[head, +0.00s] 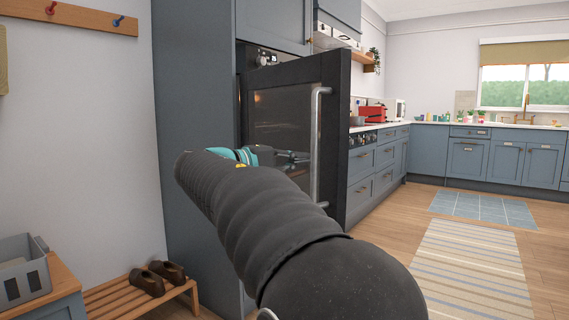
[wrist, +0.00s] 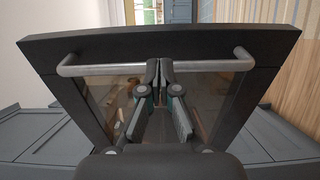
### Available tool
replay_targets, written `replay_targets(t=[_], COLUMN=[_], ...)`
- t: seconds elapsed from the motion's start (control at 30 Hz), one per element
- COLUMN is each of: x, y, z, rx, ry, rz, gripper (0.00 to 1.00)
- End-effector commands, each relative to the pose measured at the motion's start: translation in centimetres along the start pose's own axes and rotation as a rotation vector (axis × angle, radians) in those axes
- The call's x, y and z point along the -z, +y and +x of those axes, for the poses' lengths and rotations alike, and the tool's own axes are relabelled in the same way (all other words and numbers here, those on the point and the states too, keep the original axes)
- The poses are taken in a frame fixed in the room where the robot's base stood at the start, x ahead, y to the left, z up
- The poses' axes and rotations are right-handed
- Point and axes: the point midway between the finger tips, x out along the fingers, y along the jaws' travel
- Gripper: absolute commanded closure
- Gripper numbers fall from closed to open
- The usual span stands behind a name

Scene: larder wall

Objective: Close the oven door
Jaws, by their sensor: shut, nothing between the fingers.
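The oven door (head: 333,130) is dark with a glass pane and stands ajar, its handle edge swung out from the tall blue-grey cabinet. Its long metal handle (head: 318,130) runs upright near the free edge. In the wrist view the door (wrist: 230,40) fills the middle, and the handle (wrist: 100,69) crosses the picture. My gripper (head: 304,157) is in front of the door's outer face, beside the handle. In the wrist view the fingertips of my gripper (wrist: 160,66) are together and cover the handle's middle. I cannot tell whether they touch it. Nothing is held.
The tall cabinet (head: 196,130) houses the oven, with a control panel (head: 264,57) above the door. A shoe rack (head: 110,297) with shoes (head: 150,282) and a grey crate (head: 22,275) stand at lower left. The floor at right is open, with a striped rug (head: 470,265).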

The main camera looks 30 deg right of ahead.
Motion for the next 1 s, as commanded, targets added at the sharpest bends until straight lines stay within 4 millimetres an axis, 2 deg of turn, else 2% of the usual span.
replay_targets(t=[0.03,0.2,0.4,0.6,1.0], x=[-0.1,-0.1,-0.1,0.0,0.0], y=[-0.1,-0.1,-0.1,-0.1,-0.1], z=[1.1,4.2,6.7,7.8,7.9], rx=[0.0,0.001,0.001,0.001,0.001], ry=[-0.005,-0.004,-0.002,0.0,0.004], rz=[0.0,-0.001,-0.001,-0.001,-0.001], gripper=[1.0,1.0,1.0,1.0,1.0])
